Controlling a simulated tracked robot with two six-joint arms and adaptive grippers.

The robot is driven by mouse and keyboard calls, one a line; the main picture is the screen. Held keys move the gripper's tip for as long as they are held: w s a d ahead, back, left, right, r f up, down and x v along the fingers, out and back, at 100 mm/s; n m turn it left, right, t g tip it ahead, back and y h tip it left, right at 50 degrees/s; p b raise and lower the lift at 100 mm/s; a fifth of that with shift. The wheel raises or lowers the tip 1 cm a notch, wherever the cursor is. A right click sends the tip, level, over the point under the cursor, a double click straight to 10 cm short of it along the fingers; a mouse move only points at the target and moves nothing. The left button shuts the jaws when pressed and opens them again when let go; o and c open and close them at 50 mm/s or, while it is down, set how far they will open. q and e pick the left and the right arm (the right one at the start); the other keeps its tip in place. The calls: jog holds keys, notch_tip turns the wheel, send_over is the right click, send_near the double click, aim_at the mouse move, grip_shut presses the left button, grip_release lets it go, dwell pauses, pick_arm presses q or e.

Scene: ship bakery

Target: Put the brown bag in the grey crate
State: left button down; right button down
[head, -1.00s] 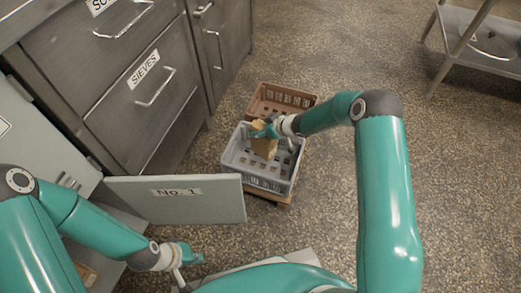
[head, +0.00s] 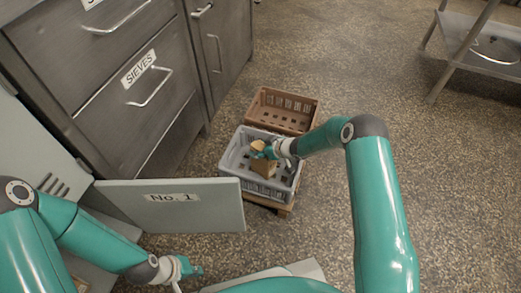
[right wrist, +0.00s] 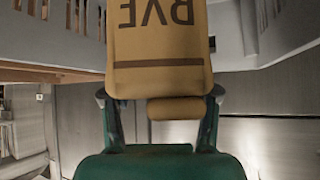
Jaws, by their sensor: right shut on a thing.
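The brown bag (head: 263,168) is in my right gripper (head: 267,153), within the rim of the grey crate (head: 233,160) in the head view. The gripper hides its middle. In the right wrist view the bag (right wrist: 160,45) fills the top centre, with upside-down dark letters and a dark stripe, between the two fingers of the right gripper (right wrist: 160,102). Slatted grey crate walls (right wrist: 262,28) show on both sides of it. I cannot tell if the bag touches the crate floor. My left gripper (head: 190,270) is low on the left, away from the crate; its jaws are too small to read.
A brown crate (head: 283,91) stands just behind the grey one. The open "No. 1" door (head: 190,212) reaches close to the grey crate's left. Steel drawers (head: 120,75) are at left, a metal rack (head: 480,55) at upper right. Floor right of the crates is clear.

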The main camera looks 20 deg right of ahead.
jog(key=shift+r, duration=0.1)
jog(key=shift+c, duration=1.4)
grip_release()
jog(key=p+v, duration=0.4)
jog(key=v, duration=0.7)
jog(key=s+a+f+m+g, duration=0.1)
jog(key=s+a+m+g, duration=0.1)
jog(key=s, duration=0.7)
jog(key=s+a+f+m+g, duration=0.1)
jog(key=s+a+m, duration=0.3)
jog(key=s, duration=0.6)
jog(key=s+a+f+m+g+h, duration=0.1)
jog(key=s+a+m+g, duration=0.1)
jog(key=s, duration=0.8)
jog(key=shift+s+a+f+m+g, duration=0.25)
jog(key=shift+a+m+g, duration=0.15)
jog(key=shift+a+g, duration=0.6)
jog(key=shift+d+r+p, duration=0.1)
jog(key=shift+d+p, duration=0.05)
jog(key=shift+p, duration=0.15)
